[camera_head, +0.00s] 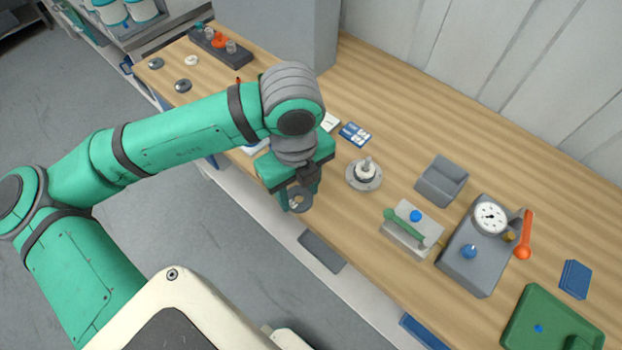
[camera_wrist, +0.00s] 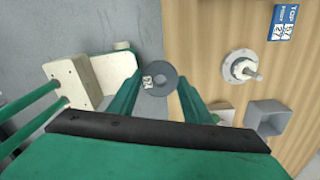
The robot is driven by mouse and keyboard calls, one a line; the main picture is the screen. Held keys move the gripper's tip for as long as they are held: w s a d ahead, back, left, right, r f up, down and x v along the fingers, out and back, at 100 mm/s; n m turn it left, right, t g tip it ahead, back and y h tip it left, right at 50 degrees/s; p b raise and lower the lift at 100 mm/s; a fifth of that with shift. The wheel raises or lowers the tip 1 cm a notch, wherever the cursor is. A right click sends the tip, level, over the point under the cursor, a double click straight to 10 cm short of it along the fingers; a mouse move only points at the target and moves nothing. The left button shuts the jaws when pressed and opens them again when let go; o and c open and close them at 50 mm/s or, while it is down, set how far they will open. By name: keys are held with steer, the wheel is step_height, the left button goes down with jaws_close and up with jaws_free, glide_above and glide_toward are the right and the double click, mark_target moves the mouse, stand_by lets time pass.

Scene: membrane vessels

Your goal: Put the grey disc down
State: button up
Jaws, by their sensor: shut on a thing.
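The grey disc (camera_head: 299,199) is a flat ring with a hole and a small white label. It is between my gripper's fingers, in the air by the front edge of the wooden bench (camera_head: 310,245). In the wrist view the disc (camera_wrist: 170,79) sits between the two green fingers of my gripper (camera_wrist: 160,88), which are shut on it. Part of the floor shows beneath it. A round metal flange with an upright post (camera_head: 365,173) stands on the bench to the right, apart from the disc. It also shows in the wrist view (camera_wrist: 241,67).
A grey open box (camera_head: 441,181), a white block with a green lever (camera_head: 411,228) and a grey gauge unit (camera_head: 474,251) stand further right. Several small discs (camera_head: 183,86) lie at the far left. A blue card (camera_head: 355,134) lies behind the flange. Bare bench lies behind these.

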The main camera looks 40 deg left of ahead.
steer(key=shift+s+d+f, duration=0.1)
steer(key=shift+s+f, duration=0.15)
steer(key=shift+s, duration=0.4)
steer(key=w+a+f, duration=0.2)
steer(key=w+f, duration=0.1)
steer(key=w+a+f, duration=0.2)
steer(key=w, duration=0.2)
steer(key=w+a+f, duration=0.2)
steer(key=w+f, duration=0.1)
steer(key=w, duration=0.1)
steer(key=shift+f, duration=0.3)
steer(key=shift+w+a+f, duration=0.2)
steer(key=shift+w+f, duration=0.1)
steer(key=shift+f, duration=0.05)
steer(key=shift+w+a+f, duration=0.1)
steer(key=shift+w+f, duration=0.1)
steer(key=shift+f, duration=1.65)
steer(key=shift+f, duration=0.1)
steer(key=o, duration=1)
steer(key=shift+o, duration=0.2)
